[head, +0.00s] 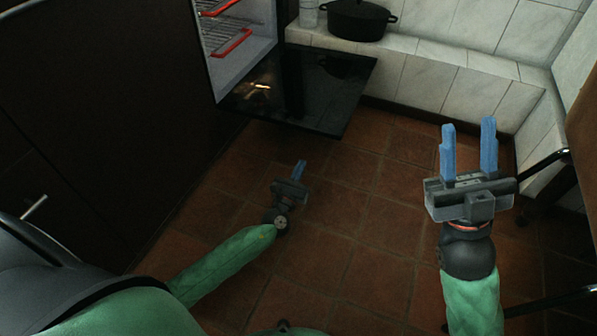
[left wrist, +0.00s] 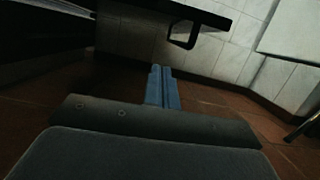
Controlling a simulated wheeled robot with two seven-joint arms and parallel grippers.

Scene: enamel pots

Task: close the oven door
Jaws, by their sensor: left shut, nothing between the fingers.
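The oven (head: 236,45) stands open at the top of the head view, with red-edged racks inside. Its dark door (head: 312,92) is folded down, roughly level, and reaches out over the floor. In the left wrist view the door's edge (left wrist: 195,12) crosses the top, with a dark handle (left wrist: 184,38) hanging under it. My left gripper (head: 301,166) is shut and empty, low in front of the door and below it, apart from it. Its blue fingers (left wrist: 162,85) are together in the wrist view. My right gripper (head: 468,140) is open and empty, to the right of the door.
A black pot (head: 357,19) and a glass jar (head: 308,13) stand on the white tiled ledge (head: 425,50) behind the door. Dark cabinets (head: 95,110) fill the left. A dark-legged piece of furniture (head: 565,215) stands at the right. The tiled floor (head: 350,215) between is clear.

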